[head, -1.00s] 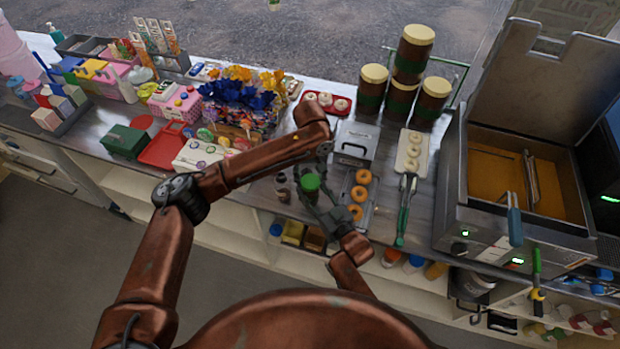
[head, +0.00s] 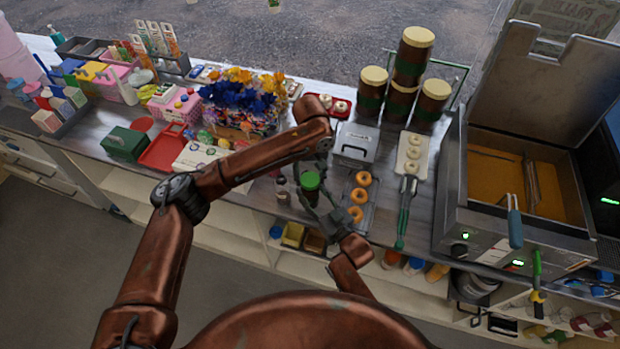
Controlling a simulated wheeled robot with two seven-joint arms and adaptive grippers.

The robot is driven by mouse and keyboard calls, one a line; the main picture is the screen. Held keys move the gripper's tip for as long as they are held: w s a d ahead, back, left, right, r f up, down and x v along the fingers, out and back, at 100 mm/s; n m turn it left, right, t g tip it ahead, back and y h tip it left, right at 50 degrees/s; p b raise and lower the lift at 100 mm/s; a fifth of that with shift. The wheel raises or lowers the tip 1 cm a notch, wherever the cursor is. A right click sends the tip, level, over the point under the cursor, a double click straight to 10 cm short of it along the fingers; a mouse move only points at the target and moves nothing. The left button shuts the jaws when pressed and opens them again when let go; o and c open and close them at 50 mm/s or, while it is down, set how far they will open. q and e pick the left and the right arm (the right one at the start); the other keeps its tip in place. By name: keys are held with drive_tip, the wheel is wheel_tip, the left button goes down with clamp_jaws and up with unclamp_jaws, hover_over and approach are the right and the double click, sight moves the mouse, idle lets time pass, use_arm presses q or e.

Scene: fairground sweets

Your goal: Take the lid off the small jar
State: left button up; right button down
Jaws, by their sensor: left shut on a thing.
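The small jar (head: 312,199) has a dark body and a bright green lid (head: 310,180). It stands on the steel counter near its front edge, left of a tray of doughnuts. My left gripper (head: 314,172) comes down from behind the jar and is shut at the green lid; its fingertips are partly hidden. The lid is over the jar's mouth, and I cannot tell whether there is a gap below it. My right gripper (head: 322,206) reaches in from the front right, its fingers beside the jar body. I cannot tell whether they press on it.
A tray of doughnuts (head: 374,194) is close on the right, with a grey metal box (head: 356,143) behind it. A small dark bottle (head: 282,188) stands just left of the jar. Large jars (head: 400,100) stand at the back; the fryer (head: 525,190) is far right.

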sight(310, 179)
use_arm(q)
drive_tip(key=shift+r, duration=0.2)
use_arm(e)
drive_tip(key=shift+f, duration=0.1)
use_arm(q)
drive_tip(key=shift+r, duration=1.9)
use_arm(e)
drive_tip(key=c, duration=1)
unclamp_jaws()
drive_tip(key=shift+c, duration=0.2)
drive_tip(key=shift+s, duration=0.1)
